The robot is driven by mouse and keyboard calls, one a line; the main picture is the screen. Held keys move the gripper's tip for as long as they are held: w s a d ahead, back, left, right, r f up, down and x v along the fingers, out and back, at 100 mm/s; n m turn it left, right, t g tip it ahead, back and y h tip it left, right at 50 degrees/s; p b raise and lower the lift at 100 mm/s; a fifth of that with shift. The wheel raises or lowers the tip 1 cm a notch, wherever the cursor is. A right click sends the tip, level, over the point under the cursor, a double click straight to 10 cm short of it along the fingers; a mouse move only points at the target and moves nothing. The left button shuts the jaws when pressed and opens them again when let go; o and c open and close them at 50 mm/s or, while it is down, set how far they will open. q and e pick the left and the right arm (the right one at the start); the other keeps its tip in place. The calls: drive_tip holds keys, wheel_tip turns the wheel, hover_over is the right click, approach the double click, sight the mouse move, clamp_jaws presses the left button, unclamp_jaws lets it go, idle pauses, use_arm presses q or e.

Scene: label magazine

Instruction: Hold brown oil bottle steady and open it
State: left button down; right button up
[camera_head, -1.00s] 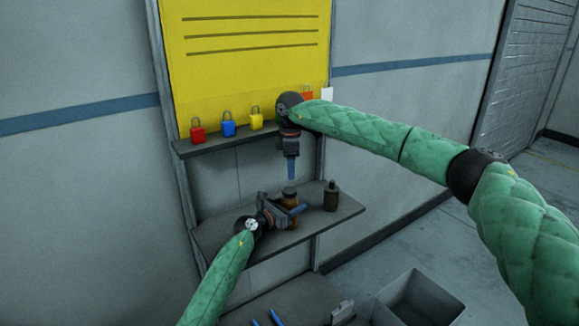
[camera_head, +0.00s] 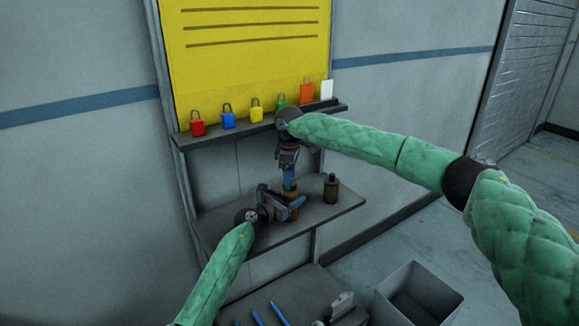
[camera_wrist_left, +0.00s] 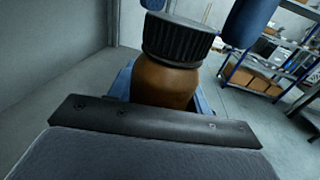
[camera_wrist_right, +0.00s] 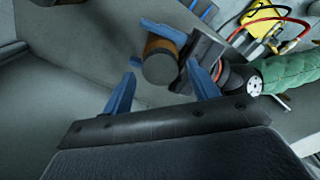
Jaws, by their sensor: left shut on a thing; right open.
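The brown oil bottle (camera_head: 291,200) stands on the lower shelf (camera_head: 330,215), and its black ribbed cap (camera_wrist_left: 178,40) shows in the left wrist view. My left gripper (camera_head: 291,206) is shut on the bottle's body from the side; its blue fingers flank the brown body in the left wrist view. My right gripper (camera_head: 289,182) is above the bottle, pointing down, with its blue fingers near the cap. In the right wrist view the right fingers (camera_wrist_right: 160,88) are spread apart, with the bottle's round dark cap top (camera_wrist_right: 160,66) between and beyond them. I cannot tell whether they touch it.
A second dark bottle (camera_head: 331,189) stands on the shelf to the right. Above, an upper shelf (camera_head: 215,137) holds a red padlock (camera_head: 197,124), a blue one (camera_head: 228,118), a yellow one (camera_head: 256,111) and others. A grey bin (camera_head: 420,295) stands below right.

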drive_tip(key=shift+f, duration=0.75)
drive_tip(key=c, duration=1)
